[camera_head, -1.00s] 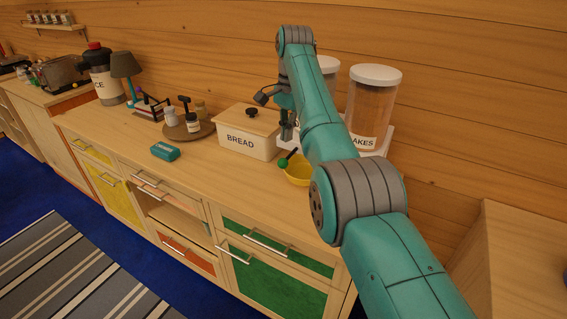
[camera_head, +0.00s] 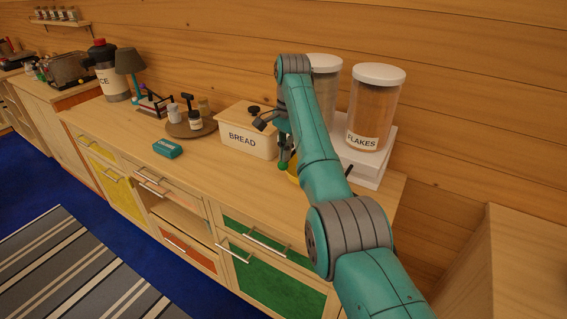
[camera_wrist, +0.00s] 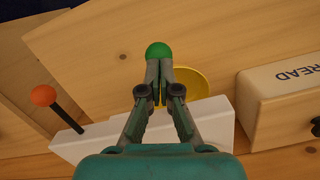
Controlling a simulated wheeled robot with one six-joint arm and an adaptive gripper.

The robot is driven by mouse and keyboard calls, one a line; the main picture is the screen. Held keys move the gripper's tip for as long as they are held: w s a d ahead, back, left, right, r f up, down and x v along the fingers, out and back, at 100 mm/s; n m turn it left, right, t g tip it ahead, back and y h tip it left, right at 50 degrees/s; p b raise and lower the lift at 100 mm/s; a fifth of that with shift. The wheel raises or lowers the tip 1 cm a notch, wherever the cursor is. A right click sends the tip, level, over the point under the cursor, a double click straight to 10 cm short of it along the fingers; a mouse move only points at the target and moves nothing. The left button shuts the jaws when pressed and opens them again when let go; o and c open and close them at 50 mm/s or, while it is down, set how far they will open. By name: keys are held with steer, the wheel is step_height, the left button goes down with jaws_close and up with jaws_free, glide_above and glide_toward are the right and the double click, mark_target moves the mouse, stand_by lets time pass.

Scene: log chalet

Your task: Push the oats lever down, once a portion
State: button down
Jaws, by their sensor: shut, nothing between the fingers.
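The green lever knob (camera_head: 283,165) sticks out over a yellow bowl (camera_head: 292,174) beside the bread box. My gripper (camera_head: 285,156) is shut and empty, its fingertips right at the knob. In the wrist view the green knob (camera_wrist: 158,50) shows just beyond my fingertips (camera_wrist: 160,62); whether they touch I cannot tell. The yellow bowl (camera_wrist: 190,82) lies below, partly hidden by my fingers. A clear dispenser with a white lid (camera_head: 325,66) stands behind my arm; its label and the green lever's stem are hidden.
The dispenser labelled FLAKES (camera_head: 374,105) stands at right on a white base (camera_head: 368,170). An orange-knobbed lever (camera_wrist: 44,96) is at left in the wrist view. The bread box (camera_head: 246,140) stands close left of my gripper. A teal box (camera_head: 167,149) lies farther left on the counter.

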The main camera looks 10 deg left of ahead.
mark_target(285, 164)
steer(key=shift+f, duration=2)
steer(key=shift+w+d+r, duration=0.3)
steer(key=shift+w+d, duration=0.15)
steer(key=shift+w, duration=0.2)
steer(key=shift+w+d+r, duration=0.3)
steer(key=shift+w+d, duration=0.15)
steer(key=shift+w, duration=0.15)
step_height(285, 164, up, 8)
steer(key=shift+w+d+f, duration=0.2)
steer(key=shift+w+f, duration=0.05)
steer(key=shift+w, duration=0.05)
steer(key=shift+s+a+r, duration=0.4)
steer(key=shift+s+r, duration=0.2)
steer(key=shift+s, duration=0.05)
steer(key=shift+s+a+r, duration=0.4)
steer(key=shift+s+r, duration=0.15)
steer(key=shift+s, duration=0.1)
